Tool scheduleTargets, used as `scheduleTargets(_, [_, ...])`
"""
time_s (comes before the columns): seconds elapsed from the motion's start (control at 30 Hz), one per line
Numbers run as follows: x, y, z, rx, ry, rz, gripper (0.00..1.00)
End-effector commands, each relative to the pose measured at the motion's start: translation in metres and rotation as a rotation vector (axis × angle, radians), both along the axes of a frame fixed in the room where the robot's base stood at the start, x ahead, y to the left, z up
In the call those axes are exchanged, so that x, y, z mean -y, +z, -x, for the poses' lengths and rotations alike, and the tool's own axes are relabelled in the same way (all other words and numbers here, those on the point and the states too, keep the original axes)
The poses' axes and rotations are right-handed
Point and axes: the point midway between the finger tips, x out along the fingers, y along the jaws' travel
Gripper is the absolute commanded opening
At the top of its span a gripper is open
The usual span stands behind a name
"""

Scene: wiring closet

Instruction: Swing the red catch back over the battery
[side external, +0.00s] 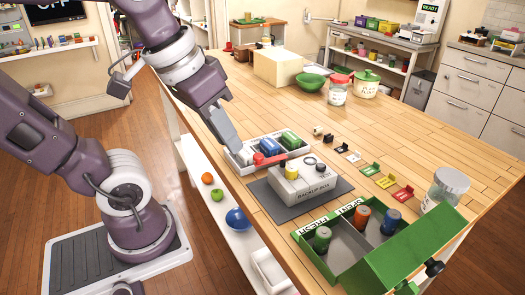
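The pale backup box (312,186) sits on a dark mat (277,205) near the table's left edge. A yellow battery (292,169) stands upright in its top. A red bar (270,159), which looks like the catch, lies swung out behind the battery, not over it. A dark ring (309,161) shows on the box's top, right of the battery. My gripper (238,152) points down over the pale tray, just left of the red bar's end. Whether it touches the bar, and whether its fingers are apart, I cannot tell.
A pale tray (238,165) behind the box holds a blue battery (269,146) and a green battery (290,140). A green-walled case (400,250) with several batteries stands in front. Small coloured clips (386,181) lie to the right. Bowls and jars stand farther back.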

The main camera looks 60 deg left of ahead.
Motion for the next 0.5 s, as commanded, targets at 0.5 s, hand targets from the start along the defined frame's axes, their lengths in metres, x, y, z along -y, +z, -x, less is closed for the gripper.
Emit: scheduleTargets(0.5, [-0.208,-0.045,-0.158,-0.551,1.005,0.380,0.00])
